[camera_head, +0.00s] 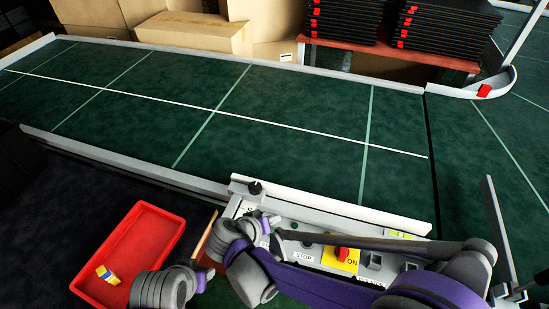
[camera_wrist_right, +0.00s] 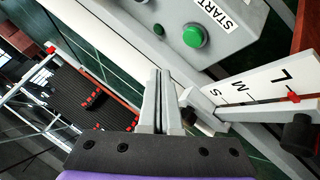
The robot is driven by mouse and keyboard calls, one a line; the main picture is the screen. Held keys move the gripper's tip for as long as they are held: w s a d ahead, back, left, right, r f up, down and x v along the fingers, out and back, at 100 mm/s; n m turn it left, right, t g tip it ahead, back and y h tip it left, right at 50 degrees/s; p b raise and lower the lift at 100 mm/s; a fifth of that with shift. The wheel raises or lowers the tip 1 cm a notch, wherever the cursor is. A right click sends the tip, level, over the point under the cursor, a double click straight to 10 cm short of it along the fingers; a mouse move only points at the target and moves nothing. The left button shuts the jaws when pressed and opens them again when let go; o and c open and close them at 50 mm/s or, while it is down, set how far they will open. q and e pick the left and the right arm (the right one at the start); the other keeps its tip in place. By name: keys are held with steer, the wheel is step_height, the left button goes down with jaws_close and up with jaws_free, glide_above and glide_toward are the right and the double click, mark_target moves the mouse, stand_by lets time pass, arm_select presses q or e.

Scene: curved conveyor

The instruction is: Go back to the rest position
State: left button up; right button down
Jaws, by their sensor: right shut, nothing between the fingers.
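My right gripper (camera_wrist_right: 157,80) shows at close range in the right wrist view, its two fingers together with nothing between them. It is beside the grey control panel (camera_wrist_right: 247,50), near a green START button (camera_wrist_right: 193,36) and a white S-M-L scale (camera_wrist_right: 262,98). In the head view my right arm reaches in from the lower right over the panel (camera_head: 312,248), and the arm hides part of it. A grey jointed part of an arm shows at the bottom, beside the red tray.
A green conveyor (camera_head: 240,110) with white rims crosses the head view. A red-and-yellow switch (camera_head: 342,254) is on the panel. Cardboard boxes (camera_head: 195,32) and stacked black trays (camera_head: 440,25) stand behind the belt.

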steer(key=s+d+r+m+g+y+p, duration=0.1)
steer(key=s+d+r+y+p, duration=0.1)
steer(key=s+d+r, duration=0.2)
steer(key=s+d+r+g+y+p, duration=0.1)
steer(key=s+d+r+y+p, duration=0.1)
steer(key=s+d, duration=0.8)
steer(key=d+r+y, duration=0.1)
steer(key=d+r, duration=0.1)
steer(key=d, duration=0.2)
steer(key=shift+s+m, duration=0.3)
steer(key=shift+m, duration=0.1)
steer(key=shift+d, duration=0.2)
